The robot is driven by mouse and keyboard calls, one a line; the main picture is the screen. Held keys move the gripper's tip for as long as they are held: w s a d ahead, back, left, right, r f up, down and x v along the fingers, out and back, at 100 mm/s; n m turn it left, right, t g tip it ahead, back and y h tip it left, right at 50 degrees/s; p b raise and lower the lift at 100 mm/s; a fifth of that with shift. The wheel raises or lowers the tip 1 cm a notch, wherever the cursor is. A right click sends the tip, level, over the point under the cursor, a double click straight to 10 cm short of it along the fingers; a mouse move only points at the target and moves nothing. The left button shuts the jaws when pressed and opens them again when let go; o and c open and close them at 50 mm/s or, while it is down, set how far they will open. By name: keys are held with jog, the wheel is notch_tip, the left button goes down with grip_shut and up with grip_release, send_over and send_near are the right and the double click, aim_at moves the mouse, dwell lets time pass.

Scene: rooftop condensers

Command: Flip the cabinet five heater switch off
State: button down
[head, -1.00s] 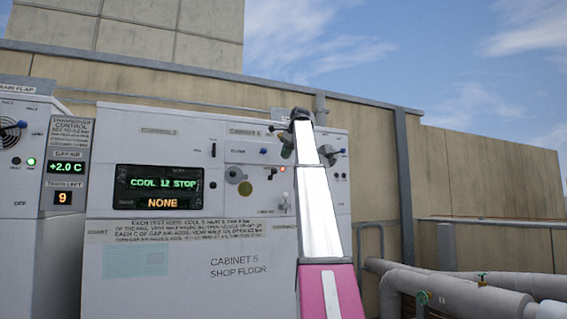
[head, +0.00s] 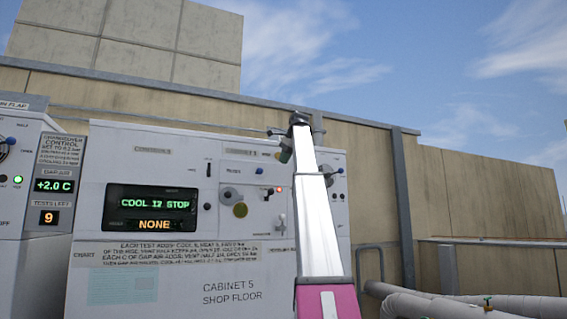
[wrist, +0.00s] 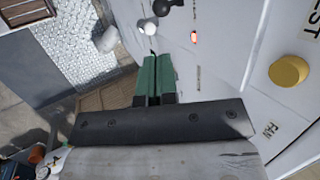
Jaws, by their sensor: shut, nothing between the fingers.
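Cabinet five (head: 232,272) is a pale grey cabinet lettered "CABINET 5 SHOP FLOOR". No heater label is readable, so I cannot tell which control is the heater switch. My gripper (head: 285,157) is in front of the panel's upper right, partly hidden by my arm. In the wrist view its green fingers (wrist: 153,75) are shut and empty, near a white knob (wrist: 148,27) and a black knob (wrist: 160,8).
A display (head: 153,207) reads "COOL 12 STOP" and "NONE". A yellow round button (wrist: 288,70) stands near a "FAN" label. Another cabinet (head: 28,190) showing "+2.0 C" adjoins on the left. Pipes (head: 450,305) run at lower right. My arm hides part of the panel.

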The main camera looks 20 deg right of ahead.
send_near(269, 195)
jog(key=x, duration=0.4)
jog(key=shift+w+d+f, duration=0.1)
jog(key=shift+w+d, duration=0.1)
jog(key=shift+w, duration=0.05)
dwell(0.3)
jog(key=shift+s+f+t, duration=0.15)
jog(key=shift+f+t, duration=0.05)
jog(key=shift+t, duration=0.5)
